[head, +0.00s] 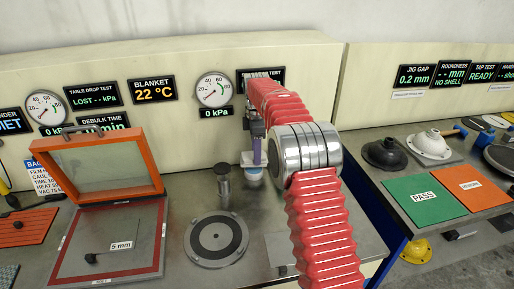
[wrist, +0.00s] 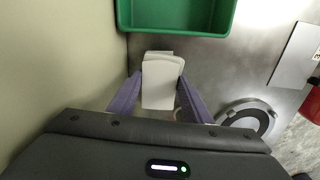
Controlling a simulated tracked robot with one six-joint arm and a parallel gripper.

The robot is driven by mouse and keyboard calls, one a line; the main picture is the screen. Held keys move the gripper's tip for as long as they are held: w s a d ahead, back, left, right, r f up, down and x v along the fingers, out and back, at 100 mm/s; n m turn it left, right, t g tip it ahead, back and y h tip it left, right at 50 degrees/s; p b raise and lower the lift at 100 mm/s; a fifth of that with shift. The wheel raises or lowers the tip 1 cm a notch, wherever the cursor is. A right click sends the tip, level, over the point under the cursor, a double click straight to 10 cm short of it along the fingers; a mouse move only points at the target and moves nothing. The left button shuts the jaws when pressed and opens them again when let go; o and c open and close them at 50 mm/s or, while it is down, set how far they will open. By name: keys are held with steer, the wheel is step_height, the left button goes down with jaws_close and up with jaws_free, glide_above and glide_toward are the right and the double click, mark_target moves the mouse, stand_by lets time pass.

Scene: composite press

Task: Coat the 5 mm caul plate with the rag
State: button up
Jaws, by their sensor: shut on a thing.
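My gripper (wrist: 155,95) has purple fingers shut on a white folded rag (wrist: 160,80). In the head view my gripper (head: 257,148) hangs near the back wall of the bench, with the rag (head: 247,158) low between its fingers. A small pale-blue and white item (head: 253,178) shows just below it; I cannot tell whether they touch. The 5 mm caul plate, a grey sheet labelled "5 mm" (head: 121,245), appears to lie inside the red-edged frame at the left, well away from my gripper. The frame's orange lid (head: 157,165) stands open.
A round grey disc with a dark ring (head: 216,238) lies between the frame and my arm. A dark cylinder (head: 223,185) stands behind it. The wrist view shows a green bin (wrist: 124,22) beyond the rag. Green PASS (head: 424,201) and orange mats lie on the right bench.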

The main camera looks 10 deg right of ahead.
steer(key=shift+f, duration=1.4)
steer(key=shift+f, duration=0.5)
stand_by(0.8)
steer(key=shift+r, duration=3.55)
steer(key=shift+s+m, duration=0.15)
steer(key=shift+m, duration=0.15)
steer(key=s+m, duration=0.2)
steer(key=m, duration=0.1)
steer(key=shift+a+f, duration=0.1)
steer(key=shift+f, duration=0.05)
steer(key=s+f+m, duration=0.2)
steer(key=s+m, duration=0.7)
steer(key=m, duration=0.4)
steer(key=shift+s+a, duration=0.3)
steer(key=shift+s, duration=0.1)
